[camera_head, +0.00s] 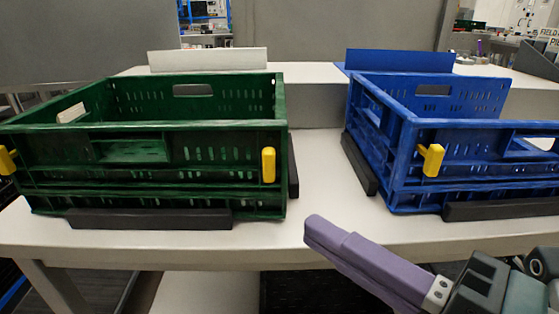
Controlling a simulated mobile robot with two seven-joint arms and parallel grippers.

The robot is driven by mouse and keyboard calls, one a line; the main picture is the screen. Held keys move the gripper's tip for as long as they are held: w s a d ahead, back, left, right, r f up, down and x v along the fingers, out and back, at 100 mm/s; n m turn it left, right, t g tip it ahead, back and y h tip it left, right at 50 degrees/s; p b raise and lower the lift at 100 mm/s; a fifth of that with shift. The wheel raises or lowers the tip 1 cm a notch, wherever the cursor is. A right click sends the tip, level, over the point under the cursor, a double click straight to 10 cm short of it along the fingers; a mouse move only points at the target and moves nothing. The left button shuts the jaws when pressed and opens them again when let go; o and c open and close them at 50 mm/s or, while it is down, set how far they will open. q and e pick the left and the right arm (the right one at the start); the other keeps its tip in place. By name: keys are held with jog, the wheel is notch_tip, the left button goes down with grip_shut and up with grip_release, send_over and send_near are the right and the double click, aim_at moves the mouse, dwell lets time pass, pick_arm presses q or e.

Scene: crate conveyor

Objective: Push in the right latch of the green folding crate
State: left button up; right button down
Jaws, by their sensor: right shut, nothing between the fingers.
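The green folding crate (160,193) stands upright and unfolded on the white table at the left. Its right latch (268,165) is a yellow upright tab near the right end of the front wall. Another yellow latch (7,161) shows at the crate's left end, at the picture edge. My right gripper (316,230) comes in from the lower right with purple fingers pressed together and nothing between them. Its tip is below and right of the right latch, apart from the crate. My left gripper is not in view.
A blue crate (410,195) with a yellow latch (433,160) stands at the right. Black guide strips (150,219) lie along both crates. Bare white table (318,190) shows between the crates. A white panel (207,60) and a blue panel (400,60) stand behind.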

aim_at(269, 159)
jog(key=w+a, duration=0.1)
jog(key=w, duration=0.1)
jog(key=w+a, duration=0.1)
jog(key=w, duration=0.2)
jog(key=w+a, duration=0.1)
jog(key=w, duration=0.2)
jog(key=shift+a, duration=0.3)
